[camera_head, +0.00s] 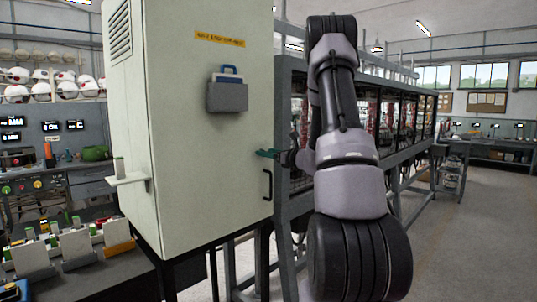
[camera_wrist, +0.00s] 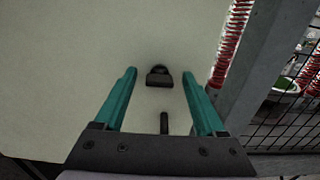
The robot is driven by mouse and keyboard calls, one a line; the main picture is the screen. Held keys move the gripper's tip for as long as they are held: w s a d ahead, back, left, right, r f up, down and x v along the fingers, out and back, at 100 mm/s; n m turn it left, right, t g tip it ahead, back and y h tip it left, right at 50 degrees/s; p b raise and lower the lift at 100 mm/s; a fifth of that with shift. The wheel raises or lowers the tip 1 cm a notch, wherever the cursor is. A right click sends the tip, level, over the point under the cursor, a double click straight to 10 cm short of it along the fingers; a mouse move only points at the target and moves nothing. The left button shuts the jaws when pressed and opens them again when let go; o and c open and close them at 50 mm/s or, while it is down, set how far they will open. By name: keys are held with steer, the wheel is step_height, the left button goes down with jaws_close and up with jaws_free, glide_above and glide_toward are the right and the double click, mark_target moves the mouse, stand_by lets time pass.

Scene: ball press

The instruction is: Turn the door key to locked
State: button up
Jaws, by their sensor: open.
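The door key (camera_wrist: 158,77) is a small dark piece at a lock on the pale cabinet door (camera_head: 215,130). It shows in the wrist view, ahead of my gripper; in the head view I cannot make it out. My gripper (camera_wrist: 160,73) has two teal fingers, open, one on each side of the key in the picture, with a gap on both sides. I cannot tell how far the tips are from the door. In the head view the teal fingers (camera_head: 267,153) reach the door's right edge, above a black door handle (camera_head: 267,185). The handle also shows in the wrist view (camera_wrist: 164,122).
A grey holder (camera_head: 227,97) with a blue item hangs on the door under a yellow label. A small shelf (camera_head: 127,180) juts from the cabinet's left side. A grey frame with mesh stands close right of the door (camera_wrist: 262,75). Open floor lies further right.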

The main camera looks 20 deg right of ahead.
jaws_close()
steer(key=shift+m, duration=0.3)
steer(key=shift+d+f+m, duration=0.1)
steer(key=shift+m, duration=4.2)
steer(key=shift+d+f+m, duration=0.1)
steer(key=shift+m, duration=4.2)
